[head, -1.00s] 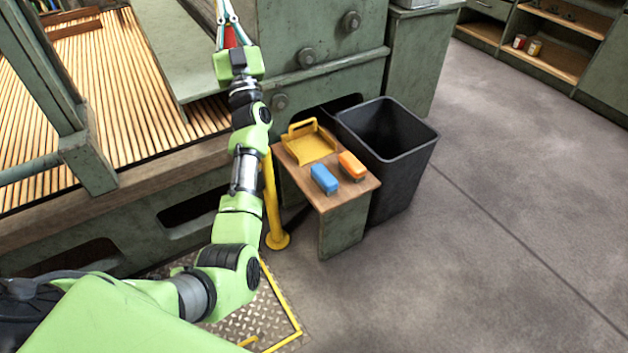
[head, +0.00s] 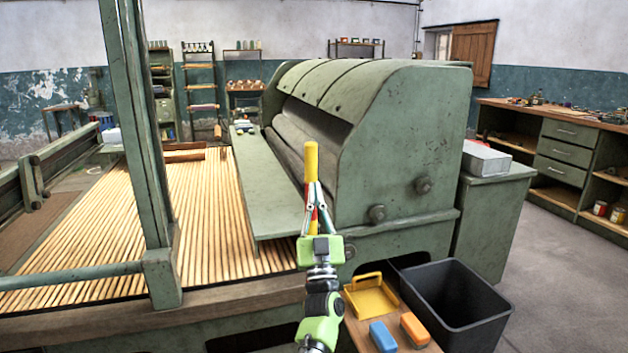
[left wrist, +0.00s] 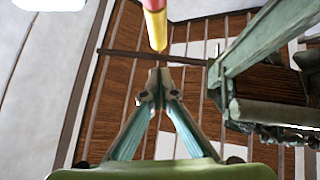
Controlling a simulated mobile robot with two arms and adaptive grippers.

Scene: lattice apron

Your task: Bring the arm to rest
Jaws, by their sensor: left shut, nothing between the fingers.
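My left arm reaches up from the bottom of the head view, with its green and black wrist upright. My left gripper (head: 313,188) is shut, its two thin fingers meeting at the tips with nothing between them. A yellow post with a red band (head: 311,162) shows directly behind the fingers in the head view. In the left wrist view the closed fingertips (left wrist: 160,84) point at the red and yellow post (left wrist: 156,25), with a visible gap between them. My right gripper is not in view.
A large green machine (head: 400,150) stands behind the gripper, with a slatted wooden bed (head: 200,200) to its left. A black bin (head: 460,310), a yellow tray (head: 370,298), a blue block (head: 382,336) and an orange block (head: 414,329) are at lower right. Grey floor at right is clear.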

